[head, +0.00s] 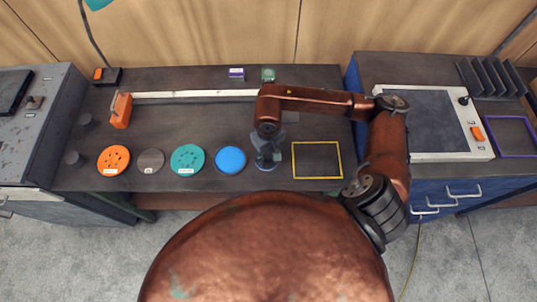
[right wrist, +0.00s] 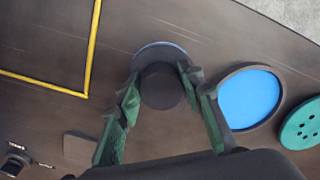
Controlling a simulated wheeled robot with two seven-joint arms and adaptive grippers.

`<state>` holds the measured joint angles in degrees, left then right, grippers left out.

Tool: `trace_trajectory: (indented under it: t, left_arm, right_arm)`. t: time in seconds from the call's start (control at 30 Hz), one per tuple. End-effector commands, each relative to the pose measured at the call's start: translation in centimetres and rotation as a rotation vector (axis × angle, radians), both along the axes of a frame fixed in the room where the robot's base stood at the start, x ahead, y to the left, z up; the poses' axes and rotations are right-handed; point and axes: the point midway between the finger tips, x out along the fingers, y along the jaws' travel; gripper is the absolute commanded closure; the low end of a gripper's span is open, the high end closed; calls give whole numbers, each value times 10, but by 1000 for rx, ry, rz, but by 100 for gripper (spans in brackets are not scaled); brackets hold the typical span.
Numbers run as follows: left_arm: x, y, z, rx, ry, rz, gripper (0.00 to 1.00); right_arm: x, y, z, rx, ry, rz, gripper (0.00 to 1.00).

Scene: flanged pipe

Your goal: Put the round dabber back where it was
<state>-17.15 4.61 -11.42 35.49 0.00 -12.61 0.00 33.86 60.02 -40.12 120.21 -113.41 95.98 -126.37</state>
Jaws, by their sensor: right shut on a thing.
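My right gripper (head: 268,158) is over the front part of the dark bench, between the blue pad and the yellow outline. In the right wrist view it is shut on the round dabber (right wrist: 162,88), a dark cylinder with a wider round base edged in pale blue. The fingers are on either side of the dark handle. Whether the base touches the bench I cannot tell. The blue round pad (head: 230,159) in its dark rim lies just left of the gripper, and it also shows in the right wrist view (right wrist: 248,98). My left gripper is not in view.
A teal disc (head: 187,159), a grey disc (head: 150,161) and an orange disc (head: 113,160) line up farther left. The yellow outline (head: 317,160) is empty. A long pale bar (head: 195,95) with an orange end block (head: 121,110) lies behind. A small green-topped item (head: 268,74) stands at the back.

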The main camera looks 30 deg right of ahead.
Motion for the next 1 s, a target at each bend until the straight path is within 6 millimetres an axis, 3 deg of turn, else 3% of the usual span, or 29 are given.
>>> trace_trajectory:
  t: [0.17,0.2,0.43,0.8,1.0]
  left_arm:
    - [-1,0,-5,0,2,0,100]
    - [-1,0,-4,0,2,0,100]
    - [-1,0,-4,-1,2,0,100]
    - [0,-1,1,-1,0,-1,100]
    - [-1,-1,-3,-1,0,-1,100]
  right_arm:
    - [0,0,-4,0,0,0,84]
    - [0,0,-3,0,0,0,63]
    - [0,0,-2,0,0,0,48]
    - [0,0,2,0,0,0,48]
    - [2,0,33,-1,-5,1,48]
